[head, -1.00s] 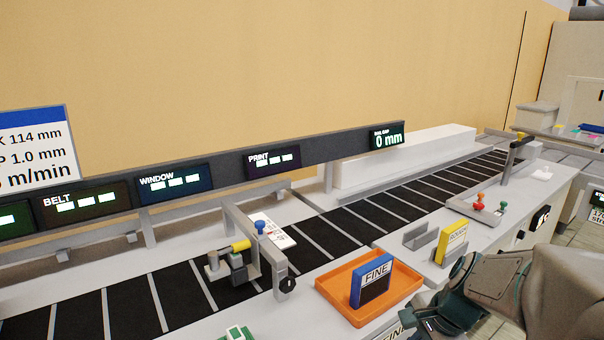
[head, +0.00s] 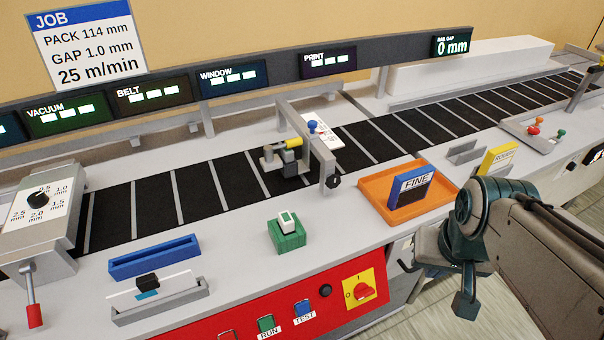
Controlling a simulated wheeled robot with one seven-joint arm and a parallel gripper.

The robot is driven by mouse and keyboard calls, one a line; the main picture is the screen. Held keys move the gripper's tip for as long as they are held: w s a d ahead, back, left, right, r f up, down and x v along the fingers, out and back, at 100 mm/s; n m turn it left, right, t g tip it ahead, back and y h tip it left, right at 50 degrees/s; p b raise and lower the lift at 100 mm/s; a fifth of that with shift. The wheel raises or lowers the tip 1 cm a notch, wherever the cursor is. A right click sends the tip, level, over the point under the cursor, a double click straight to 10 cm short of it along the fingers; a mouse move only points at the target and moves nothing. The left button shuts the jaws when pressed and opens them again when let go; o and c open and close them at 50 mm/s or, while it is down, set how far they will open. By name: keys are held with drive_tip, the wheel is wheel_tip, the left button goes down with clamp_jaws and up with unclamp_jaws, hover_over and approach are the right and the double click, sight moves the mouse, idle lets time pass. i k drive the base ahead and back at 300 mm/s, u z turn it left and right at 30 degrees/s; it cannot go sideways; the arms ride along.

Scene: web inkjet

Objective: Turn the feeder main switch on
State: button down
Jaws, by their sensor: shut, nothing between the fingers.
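The feeder main switch (head: 363,291) is a red rotary knob on a yellow plate, on the red front panel at the lower middle of the head view. Small marks show on the plate, but I cannot clearly tell which one the knob points at. My gripper (head: 465,303) hangs to the right of the switch, in front of the machine's front edge, apart from the switch. It looks shut and empty; its fingers are small and partly hidden by my wrist.
The red panel (head: 240,322) also carries a green RUN button (head: 267,324), a blue TEST button (head: 303,308) and a black knob (head: 325,290). Above are an orange tray (head: 385,180) with a blue FINE block (head: 411,186) and a green block (head: 287,235). Floor space is free below right.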

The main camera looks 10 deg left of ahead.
sight(361, 292)
drive_tip(key=u, duration=0.25)
drive_tip(key=k, duration=1.95)
drive_tip(key=z, duration=0.55)
drive_tip(key=i, duration=1.05)
drive_tip(key=u, duration=0.35)
